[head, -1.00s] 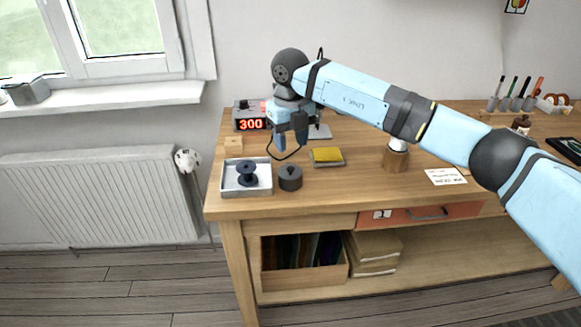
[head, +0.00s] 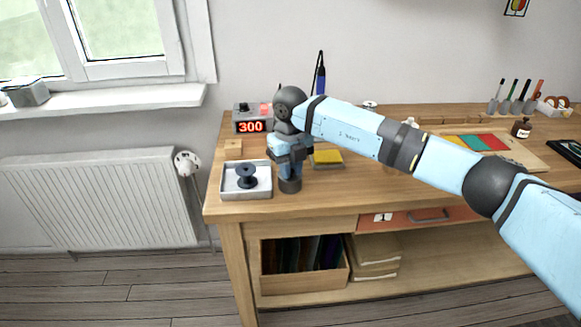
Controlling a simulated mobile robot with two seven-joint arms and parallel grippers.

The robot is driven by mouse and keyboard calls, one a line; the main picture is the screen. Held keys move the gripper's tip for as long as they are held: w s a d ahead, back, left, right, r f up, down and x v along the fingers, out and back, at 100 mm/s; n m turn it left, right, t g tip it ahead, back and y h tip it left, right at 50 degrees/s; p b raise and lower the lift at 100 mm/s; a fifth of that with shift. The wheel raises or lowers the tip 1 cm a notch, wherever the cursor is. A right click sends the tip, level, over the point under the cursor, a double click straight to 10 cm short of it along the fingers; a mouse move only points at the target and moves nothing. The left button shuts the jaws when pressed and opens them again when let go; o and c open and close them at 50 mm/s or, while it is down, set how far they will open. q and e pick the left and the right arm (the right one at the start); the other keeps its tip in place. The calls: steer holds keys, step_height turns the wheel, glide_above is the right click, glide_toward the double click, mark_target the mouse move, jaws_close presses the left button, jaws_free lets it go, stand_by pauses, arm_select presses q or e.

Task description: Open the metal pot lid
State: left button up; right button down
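The metal pot (head: 290,187) is a small dark grey cylinder on the front left of the wooden workbench. Its lid and knob are mostly hidden by my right gripper (head: 290,175). My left gripper is not in view.
A metal tray (head: 231,192) holding a dark spool (head: 246,176) stands just left of the pot. Behind are a station with a red 300 display (head: 251,127), a wooden block (head: 233,148) and a yellow sponge (head: 327,156). The bench's front edge is close.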

steer(key=shift+r, duration=0.1)
steer(key=shift+w+r+g+p, duration=0.2)
steer(key=shift+r+g+p, duration=0.15)
steer(key=shift+g+p, duration=0.4)
steer(key=shift+w+r+g+p, duration=0.25)
steer(key=shift+g+p, duration=0.25)
steer(key=shift+g, duration=0.15)
steer(key=shift+w+r+g, duration=0.2)
steer(key=shift+w+g, duration=0.15)
steer(key=shift+g, duration=0.55)
steer(key=shift+w+r+g, duration=0.15)
steer(key=shift+w+g, duration=0.2)
steer(key=shift+g, duration=0.55)
steer(key=shift+w+g, duration=0.15)
steer(key=shift+g, duration=0.25)
